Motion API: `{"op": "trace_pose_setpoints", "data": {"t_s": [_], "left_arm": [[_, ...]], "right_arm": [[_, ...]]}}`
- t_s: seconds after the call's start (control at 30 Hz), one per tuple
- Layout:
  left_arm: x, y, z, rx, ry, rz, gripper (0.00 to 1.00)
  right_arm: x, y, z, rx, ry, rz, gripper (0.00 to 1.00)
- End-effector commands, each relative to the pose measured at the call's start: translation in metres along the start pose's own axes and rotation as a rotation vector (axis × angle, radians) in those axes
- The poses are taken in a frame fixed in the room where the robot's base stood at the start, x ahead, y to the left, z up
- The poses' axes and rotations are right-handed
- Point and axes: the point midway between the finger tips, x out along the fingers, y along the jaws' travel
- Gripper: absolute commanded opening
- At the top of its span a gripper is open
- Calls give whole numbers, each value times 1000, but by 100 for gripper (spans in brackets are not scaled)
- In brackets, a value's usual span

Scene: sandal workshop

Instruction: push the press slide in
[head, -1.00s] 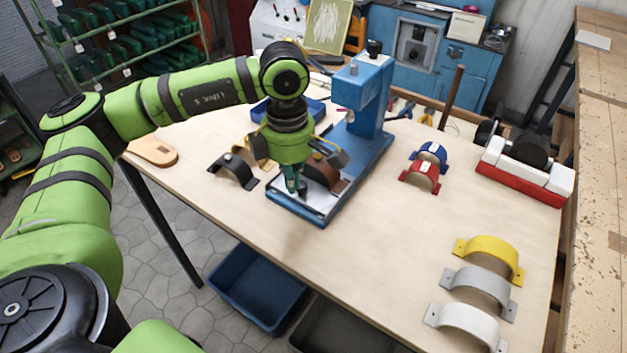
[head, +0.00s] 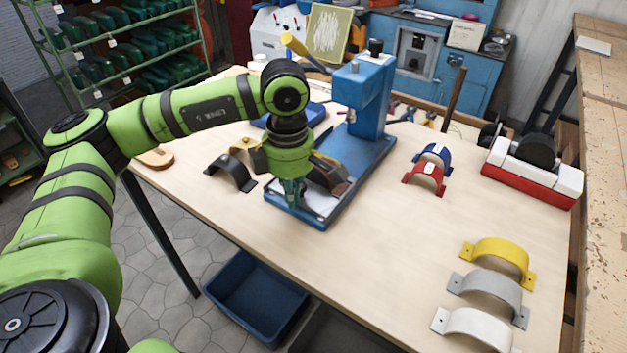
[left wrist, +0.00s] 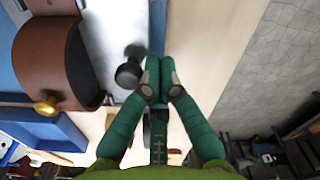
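The blue press (head: 370,95) stands on the table, its base running toward me. Its pale metal slide (head: 318,203) lies at the near end of the base, out from under the press head, and also shows in the left wrist view (left wrist: 108,38). A brown curved strap (left wrist: 42,55) with a brass stud sits on the slide. A black knob (left wrist: 128,75) stands at the slide's outer end. My left gripper (left wrist: 160,62) points down with its green fingers together and empty, right beside the knob. I cannot tell whether they touch it. My right gripper is out of view.
A dark strap (head: 231,171) lies left of the press. Blue and red straps (head: 425,175) stand to its right, with yellow, grey and white ones (head: 490,285) at the front right. The table between them is clear. A blue bin (head: 255,295) is below the table edge.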

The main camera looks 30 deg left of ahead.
Motion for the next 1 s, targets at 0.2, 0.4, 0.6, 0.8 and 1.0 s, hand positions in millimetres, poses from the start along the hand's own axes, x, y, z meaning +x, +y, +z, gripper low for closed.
{"op": "trace_pose_setpoints", "data": {"t_s": [0.2, 0.4, 0.6, 0.8, 1.0], "left_arm": [[0, 7, 4, 0, -1, 1, 0], [0, 19, 12, 0, -3, 1, 0], [-1, 32, 19, -1, -3, 2, 0], [0, 44, 26, -1, -2, 1, 0], [-1, 56, 32, -1, -2, 1, 0]], "right_arm": [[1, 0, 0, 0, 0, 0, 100], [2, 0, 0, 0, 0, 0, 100], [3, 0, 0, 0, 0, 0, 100], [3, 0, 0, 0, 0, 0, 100], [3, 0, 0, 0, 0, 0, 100]]}}
